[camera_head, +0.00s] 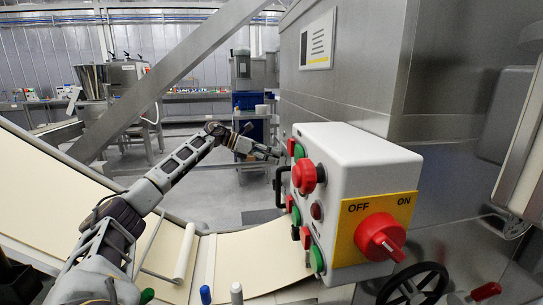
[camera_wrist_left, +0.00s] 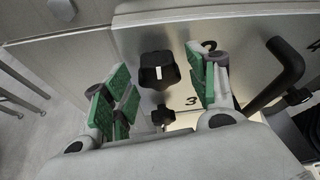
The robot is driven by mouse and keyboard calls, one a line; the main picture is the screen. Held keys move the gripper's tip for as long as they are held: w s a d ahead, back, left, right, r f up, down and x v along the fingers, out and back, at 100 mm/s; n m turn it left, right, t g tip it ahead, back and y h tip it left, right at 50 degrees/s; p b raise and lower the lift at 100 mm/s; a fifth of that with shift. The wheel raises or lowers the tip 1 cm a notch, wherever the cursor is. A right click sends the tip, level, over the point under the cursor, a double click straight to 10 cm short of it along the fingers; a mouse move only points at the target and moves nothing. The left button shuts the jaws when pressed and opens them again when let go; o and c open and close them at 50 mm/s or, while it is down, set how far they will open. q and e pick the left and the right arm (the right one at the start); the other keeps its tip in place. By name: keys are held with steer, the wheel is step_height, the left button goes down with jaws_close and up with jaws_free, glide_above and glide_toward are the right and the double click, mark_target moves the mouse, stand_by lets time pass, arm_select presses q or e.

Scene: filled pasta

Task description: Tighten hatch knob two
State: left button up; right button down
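My left arm reaches across the head view to the machine's side, where the left gripper (camera_head: 268,152) is small and partly hidden near the control box. In the left wrist view the left gripper (camera_wrist_left: 158,78) is open, its green-padded fingers apart. A black knob (camera_wrist_left: 158,69) with a white mark shows between them on the metal hatch; I cannot read a number for it or tell if it is touched. A smaller black knob (camera_wrist_left: 163,117) sits below, beside a "3". Another dark part by the right finger is mostly hidden. My right gripper is not in view.
A black bent handle (camera_wrist_left: 276,76) stands out right of the fingers. The white control box (camera_head: 350,165) with a red switch (camera_head: 380,237) and several buttons stands right of the arm. A black handwheel (camera_head: 415,286) is at lower right. A pale belt (camera_head: 255,258) lies below.

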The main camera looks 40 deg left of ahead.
arm_select(q)
steer(key=shift+r, duration=0.1)
steer(key=shift+s+a, duration=0.1)
steer(key=v, duration=1.1)
steer(key=shift+s+a+r, duration=0.2)
steer(key=shift+s, duration=0.05)
stand_by(0.9)
